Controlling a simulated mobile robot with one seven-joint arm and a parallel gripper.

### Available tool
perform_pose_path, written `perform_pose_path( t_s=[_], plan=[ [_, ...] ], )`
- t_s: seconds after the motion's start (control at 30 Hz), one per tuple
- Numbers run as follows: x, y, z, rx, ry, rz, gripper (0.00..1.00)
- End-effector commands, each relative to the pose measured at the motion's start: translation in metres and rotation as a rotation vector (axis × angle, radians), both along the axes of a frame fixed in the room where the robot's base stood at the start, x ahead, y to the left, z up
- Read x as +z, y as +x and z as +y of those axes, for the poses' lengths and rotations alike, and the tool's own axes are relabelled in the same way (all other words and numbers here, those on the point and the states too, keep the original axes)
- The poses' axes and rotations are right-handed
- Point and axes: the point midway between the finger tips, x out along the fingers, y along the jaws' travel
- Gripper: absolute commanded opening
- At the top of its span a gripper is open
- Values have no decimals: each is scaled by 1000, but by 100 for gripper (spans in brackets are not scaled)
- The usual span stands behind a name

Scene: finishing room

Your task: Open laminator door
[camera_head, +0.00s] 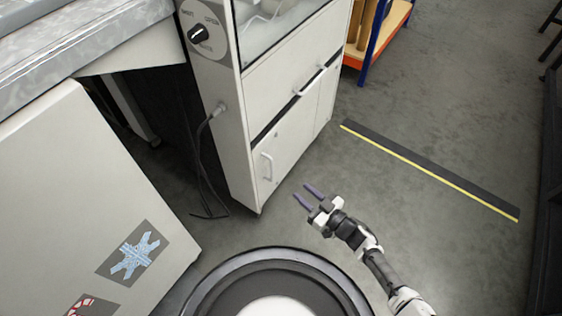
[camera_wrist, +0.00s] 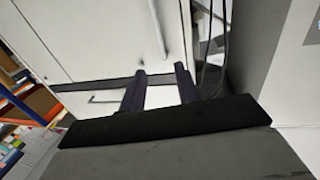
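The laminator (camera_head: 225,85) appears to be the tall white cabinet with a dial and a glazed upper part. A lower door (camera_head: 285,145) with an upright bar handle (camera_head: 267,166) is closed. Above a dark gap, a panel with a long bar handle (camera_head: 311,82) also looks closed. My gripper (camera_head: 308,194) is open and empty, in front of the lower door and apart from it. In the wrist view, the gripper fingers (camera_wrist: 160,88) point toward the white front (camera_wrist: 95,40), with one handle (camera_wrist: 157,35) beyond them and another (camera_wrist: 104,99) to the left.
A cable (camera_head: 205,140) hangs from the cabinet's side to the floor. A white panel with stickers (camera_head: 90,200) stands at left under a grey worktop (camera_head: 70,35). A blue and orange shelf (camera_head: 375,40) stands behind. A black and yellow strip (camera_head: 430,170) crosses the open floor at right.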

Motion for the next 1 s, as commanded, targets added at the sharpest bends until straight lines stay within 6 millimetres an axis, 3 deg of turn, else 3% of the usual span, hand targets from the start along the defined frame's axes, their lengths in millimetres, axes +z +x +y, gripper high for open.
perform_pose_path(
  t_s=[0.17, 0.6, 1.0],
  plan=[
    [1, 14, 14, 3, 2, -1, 32],
    [0, 80, 76, 3, 1, 1, 32],
    [0, 100, 93, 0, -1, 2, 32]
  ],
)
